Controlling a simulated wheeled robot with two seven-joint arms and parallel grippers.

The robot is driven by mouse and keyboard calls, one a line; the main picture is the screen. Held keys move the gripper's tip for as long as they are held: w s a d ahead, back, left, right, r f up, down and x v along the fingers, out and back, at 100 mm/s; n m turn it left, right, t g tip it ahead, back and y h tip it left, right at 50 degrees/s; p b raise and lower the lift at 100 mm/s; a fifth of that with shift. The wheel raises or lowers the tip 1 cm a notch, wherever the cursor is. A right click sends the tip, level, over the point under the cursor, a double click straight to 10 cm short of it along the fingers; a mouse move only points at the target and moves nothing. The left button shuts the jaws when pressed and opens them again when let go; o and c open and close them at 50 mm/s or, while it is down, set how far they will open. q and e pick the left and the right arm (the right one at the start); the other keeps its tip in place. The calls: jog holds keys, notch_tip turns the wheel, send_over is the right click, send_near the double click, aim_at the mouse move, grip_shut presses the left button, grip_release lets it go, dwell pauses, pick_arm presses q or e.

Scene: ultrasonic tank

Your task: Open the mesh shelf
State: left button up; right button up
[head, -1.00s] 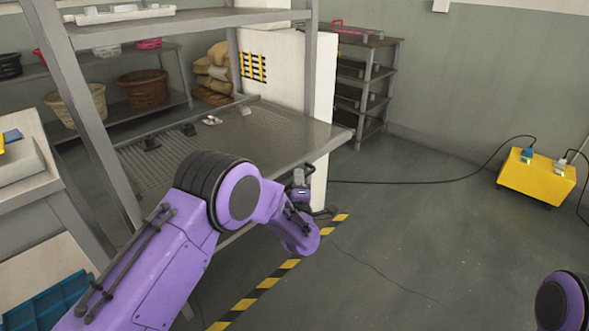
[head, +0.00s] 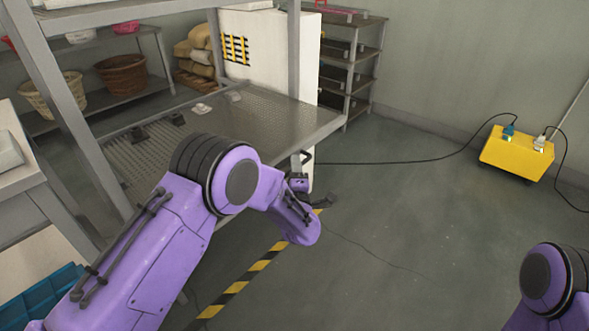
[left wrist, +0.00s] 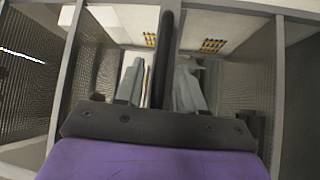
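The mesh shelf (head: 262,118) is a grey perforated tray in the metal rack. Its right front corner sticks out past the rack post. My left arm reaches to its front edge. My right gripper is out of view; only part of my right arm shows at the bottom right.
A yellow box (head: 517,153) with cables stands on the floor at right. A rack post (head: 294,50) rises beside the shelf. The floor right of the shelf is mostly clear.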

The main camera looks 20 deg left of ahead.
pick_arm(q)
jog(key=shift+s+d, duration=0.1)
jog(key=v, duration=1)
jog(key=shift+s, duration=0.2)
jog(key=shift+f, duration=0.1)
